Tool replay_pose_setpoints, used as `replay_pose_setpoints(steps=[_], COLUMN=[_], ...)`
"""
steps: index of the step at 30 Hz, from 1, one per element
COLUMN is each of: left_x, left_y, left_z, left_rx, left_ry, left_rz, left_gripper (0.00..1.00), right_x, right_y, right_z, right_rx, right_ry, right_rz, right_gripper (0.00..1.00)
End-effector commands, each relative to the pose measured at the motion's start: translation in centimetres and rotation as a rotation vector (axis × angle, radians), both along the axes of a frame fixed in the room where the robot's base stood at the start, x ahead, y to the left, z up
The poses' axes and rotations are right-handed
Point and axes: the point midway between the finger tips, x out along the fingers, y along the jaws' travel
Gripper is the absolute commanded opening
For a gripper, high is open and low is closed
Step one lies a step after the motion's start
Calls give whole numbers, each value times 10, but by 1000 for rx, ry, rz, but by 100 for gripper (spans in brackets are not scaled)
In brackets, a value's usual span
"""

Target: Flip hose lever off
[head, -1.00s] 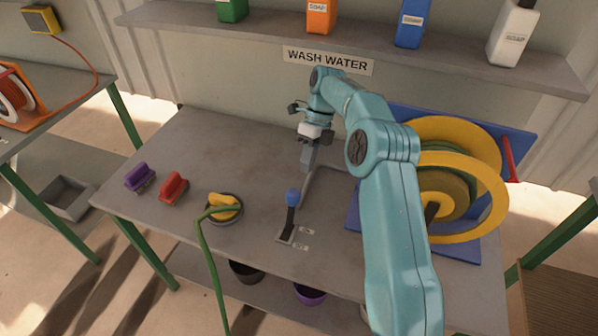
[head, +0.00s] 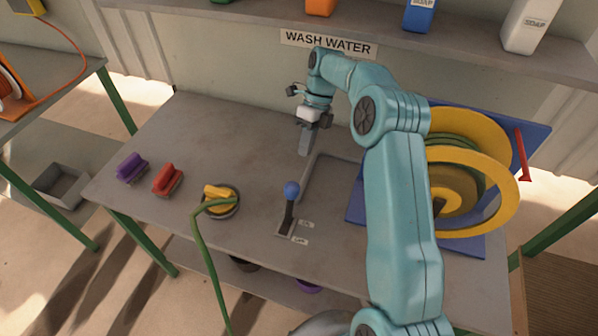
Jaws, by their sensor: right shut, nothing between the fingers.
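The hose lever (head: 289,209) is a dark stick with a blue ball knob. It rises from a slotted plate on the grey bench, with its knob towards the back. Two small white labels lie beside it: "ON" (head: 307,224) on the far side and "OFF" (head: 300,240) on the near side. My right gripper (head: 304,150) is shut and empty, pointing down behind the lever and apart from it. My left gripper is not in view.
A yellow hose reel (head: 501,205) on a blue board stands right of my right arm. A shelf with bottles runs above the bench.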

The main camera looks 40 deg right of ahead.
Motion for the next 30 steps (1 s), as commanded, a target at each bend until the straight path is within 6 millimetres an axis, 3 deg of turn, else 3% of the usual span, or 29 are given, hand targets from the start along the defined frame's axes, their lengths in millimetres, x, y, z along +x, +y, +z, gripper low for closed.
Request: replay_pose_setpoints(steps=[9, 15, 30], left_x=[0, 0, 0], left_y=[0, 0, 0], left_z=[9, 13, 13], left_rx=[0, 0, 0], left_ry=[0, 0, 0], left_rz=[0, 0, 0], left_gripper=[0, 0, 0], right_x=[-7, -8, -9], right_y=[24, 32, 34], right_z=[-52, -73, -78], right_rx=[2, 1, -1], right_ry=[4, 2, 0], right_rz=[0, 0, -1], right_gripper=[0, 0, 0])
